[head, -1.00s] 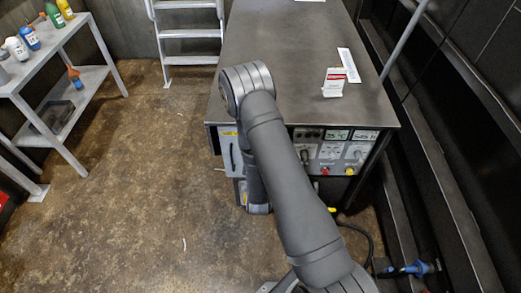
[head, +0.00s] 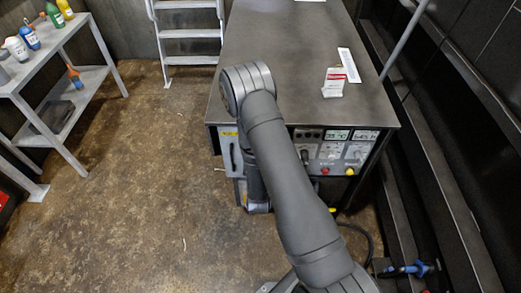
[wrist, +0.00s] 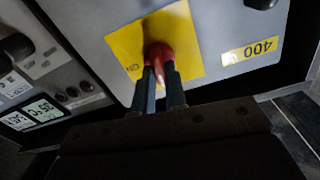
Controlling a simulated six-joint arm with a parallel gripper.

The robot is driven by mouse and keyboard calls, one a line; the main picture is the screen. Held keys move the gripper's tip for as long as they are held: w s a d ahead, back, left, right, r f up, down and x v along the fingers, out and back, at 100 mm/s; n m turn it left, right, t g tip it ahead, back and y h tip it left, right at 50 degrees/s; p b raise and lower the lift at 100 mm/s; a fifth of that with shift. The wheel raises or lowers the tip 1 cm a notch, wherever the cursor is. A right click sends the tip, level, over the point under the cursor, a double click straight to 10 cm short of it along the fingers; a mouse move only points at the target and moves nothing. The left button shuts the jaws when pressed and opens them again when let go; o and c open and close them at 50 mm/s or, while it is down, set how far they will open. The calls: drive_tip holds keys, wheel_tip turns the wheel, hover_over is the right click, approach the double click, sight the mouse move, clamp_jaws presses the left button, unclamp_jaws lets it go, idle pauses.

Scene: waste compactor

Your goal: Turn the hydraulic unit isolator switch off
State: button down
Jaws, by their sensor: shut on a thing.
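The isolator switch shows in the wrist view as a red handle (wrist: 158,58) on a yellow plate (wrist: 188,45), set on a light grey panel. My gripper (wrist: 165,82) has its two dark fingers closed on the lower part of the red handle. In the head view my own arm hides the switch and the gripper. The grey cabinet (head: 227,150) at the front of the bench shows beside my arm.
A control panel (head: 345,150) with displays, knobs and buttons lies right of my arm. The dark bench top (head: 300,60) holds a small sign (head: 334,82). A shelf (head: 88,80) stands at left. The floor between is clear.

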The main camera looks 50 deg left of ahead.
drive_tip(key=shift+n, duration=0.9)
drive_tip(key=c, duration=1.5)
unclamp_jaws()
drive_tip(key=shift+o, duration=0.2)
drive_tip(key=shift+s, duration=0.1)
drive_tip(key=v, duration=1.7)
drive_tip(key=shift+d+r, duration=0.1)
drive_tip(key=shift+d, duration=0.05)
